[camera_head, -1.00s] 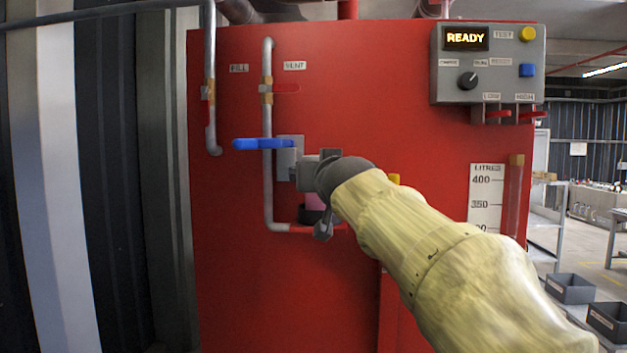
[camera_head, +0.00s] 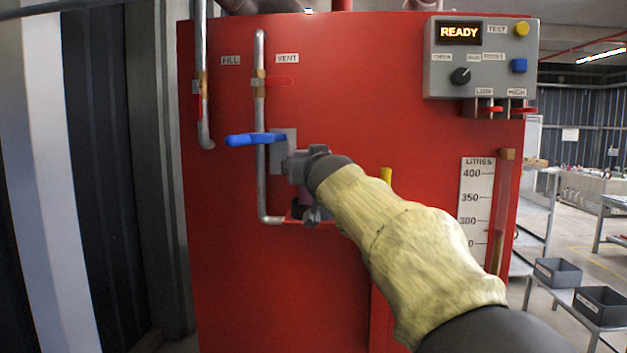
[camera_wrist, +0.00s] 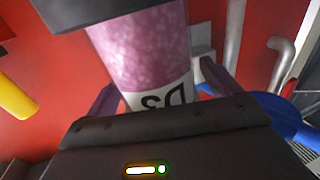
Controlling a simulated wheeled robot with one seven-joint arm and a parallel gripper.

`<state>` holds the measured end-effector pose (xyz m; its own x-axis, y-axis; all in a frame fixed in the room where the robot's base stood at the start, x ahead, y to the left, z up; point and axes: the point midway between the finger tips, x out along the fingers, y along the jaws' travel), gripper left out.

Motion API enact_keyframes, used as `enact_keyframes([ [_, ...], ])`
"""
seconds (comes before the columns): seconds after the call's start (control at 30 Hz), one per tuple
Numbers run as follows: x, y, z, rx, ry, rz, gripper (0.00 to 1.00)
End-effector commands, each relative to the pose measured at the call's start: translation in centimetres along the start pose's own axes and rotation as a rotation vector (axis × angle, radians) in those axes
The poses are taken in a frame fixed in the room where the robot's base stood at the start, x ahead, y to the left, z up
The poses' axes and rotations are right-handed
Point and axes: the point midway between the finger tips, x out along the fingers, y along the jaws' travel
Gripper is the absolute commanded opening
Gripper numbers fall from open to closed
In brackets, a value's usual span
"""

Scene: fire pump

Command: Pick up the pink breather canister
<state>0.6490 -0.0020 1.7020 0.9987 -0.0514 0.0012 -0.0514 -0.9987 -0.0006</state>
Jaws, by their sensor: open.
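The pink breather canister (camera_wrist: 148,45) is large in the wrist view, with mottled pink sides, a white band with dark lettering and a dark cap at the top of the picture. In the head view only a sliver of the canister (camera_head: 306,195) shows; my gripper and arm hide most of it. My gripper (camera_wrist: 155,85) is open, with one finger on each side of the canister near its white band. I cannot tell whether the fingers touch it. My gripper also shows in the head view (camera_head: 308,188), in front of the red panel.
A blue lever handle (camera_head: 255,139) and a grey vent pipe (camera_head: 262,180) are close left of my gripper. A yellow part (camera_head: 386,175) is just right of my wrist. The control box (camera_head: 480,60) and level gauge (camera_head: 476,200) are farther right on the red cabinet (camera_head: 270,290).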

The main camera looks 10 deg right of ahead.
Motion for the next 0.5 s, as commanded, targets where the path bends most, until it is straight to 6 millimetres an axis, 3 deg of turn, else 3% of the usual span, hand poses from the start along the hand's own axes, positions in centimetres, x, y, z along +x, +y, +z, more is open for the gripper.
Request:
enact_keyframes([
  [0.33,-0.01,0.01,0.06,0.0,-0.001,0.0,0.89],
  [0.5,-0.02,0.02,0.05,0.0,-0.001,0.001,0.57],
])
